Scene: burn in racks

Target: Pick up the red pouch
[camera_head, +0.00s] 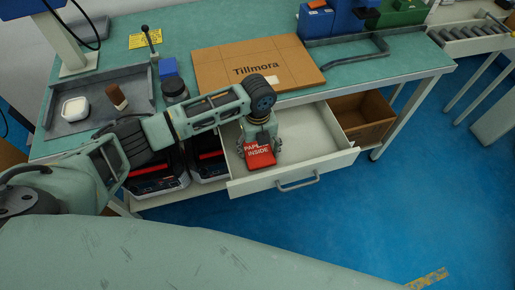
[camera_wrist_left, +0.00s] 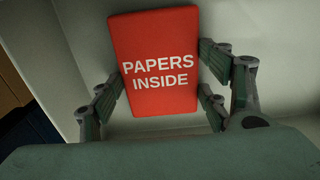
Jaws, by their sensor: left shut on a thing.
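The red pouch (camera_head: 260,157) with white lettering is at the open white drawer (camera_head: 310,160) under the green workbench. My left gripper (camera_head: 258,146) reaches down over the drawer and is shut on the pouch. In the left wrist view the pouch (camera_wrist_left: 155,65) reads "PAPERS INSIDE" and sits between the two fingers of the left gripper (camera_wrist_left: 158,90). Whether the pouch touches the drawer floor, I cannot tell. My right gripper is not in view.
A cardboard box (camera_head: 225,72) marked Tillmora lies on the workbench (camera_head: 120,68) above the drawer. A grey tray (camera_head: 75,126) stands at the left, blue bins (camera_head: 318,22) at the back. A brown crate (camera_head: 362,118) is right of the drawer. Blue floor at the right is clear.

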